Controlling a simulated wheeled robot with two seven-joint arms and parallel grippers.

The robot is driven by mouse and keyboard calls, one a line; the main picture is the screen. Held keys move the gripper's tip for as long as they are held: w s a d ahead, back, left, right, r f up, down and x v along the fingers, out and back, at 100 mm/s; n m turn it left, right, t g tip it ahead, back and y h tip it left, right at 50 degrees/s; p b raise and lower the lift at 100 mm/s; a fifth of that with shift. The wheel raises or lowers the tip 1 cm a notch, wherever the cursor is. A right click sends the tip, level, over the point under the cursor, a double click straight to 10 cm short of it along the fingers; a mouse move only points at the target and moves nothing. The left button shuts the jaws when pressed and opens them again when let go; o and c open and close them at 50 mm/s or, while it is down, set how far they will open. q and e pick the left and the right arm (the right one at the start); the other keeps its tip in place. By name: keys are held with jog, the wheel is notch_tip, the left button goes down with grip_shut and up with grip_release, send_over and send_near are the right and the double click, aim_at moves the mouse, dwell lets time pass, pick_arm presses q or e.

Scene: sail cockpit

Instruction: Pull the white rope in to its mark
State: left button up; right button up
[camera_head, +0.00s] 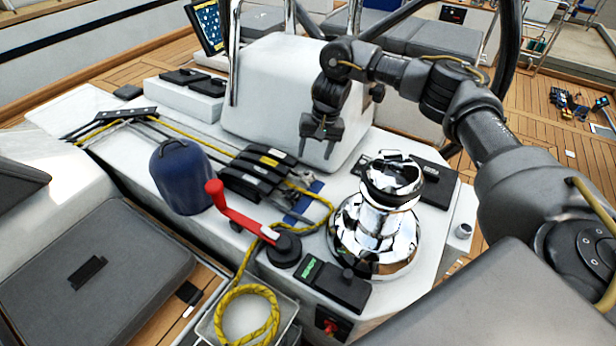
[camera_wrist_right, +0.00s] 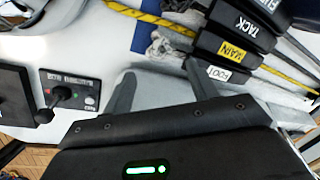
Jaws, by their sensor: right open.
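My right gripper (camera_head: 318,142) is open and empty in the head view, pointing down above the white console behind the clutch bank (camera_head: 258,172). Its two spread fingers also show in the right wrist view (camera_wrist_right: 162,88), with only pale deck between them. In that view, pale whitish rope (camera_wrist_right: 170,44) comes out of the clutches, one labelled MAIN (camera_wrist_right: 232,50) and one TACK (camera_wrist_right: 246,28). The rope lies beyond the fingertips, apart from them. I cannot make out a mark on it. My left gripper is not in view.
A chrome winch (camera_head: 375,218) stands right of the clutches. A red handle (camera_head: 238,215) and a lever box (camera_head: 336,284) are in front. Yellow rope (camera_head: 247,312) lies coiled in a bin. A blue covered drum (camera_head: 180,178) stands left.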

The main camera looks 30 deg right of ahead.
aim_at(308, 174)
jog(key=f, duration=0.2)
jog(key=a+f, duration=0.1)
jog(key=f, duration=0.5)
jog(key=shift+w+a+f, duration=0.25)
jog(key=shift+w, duration=0.1)
jog(key=shift+w+a+f, duration=0.1)
jog(key=shift+f, duration=0.6)
jog(key=shift+c, duration=0.3)
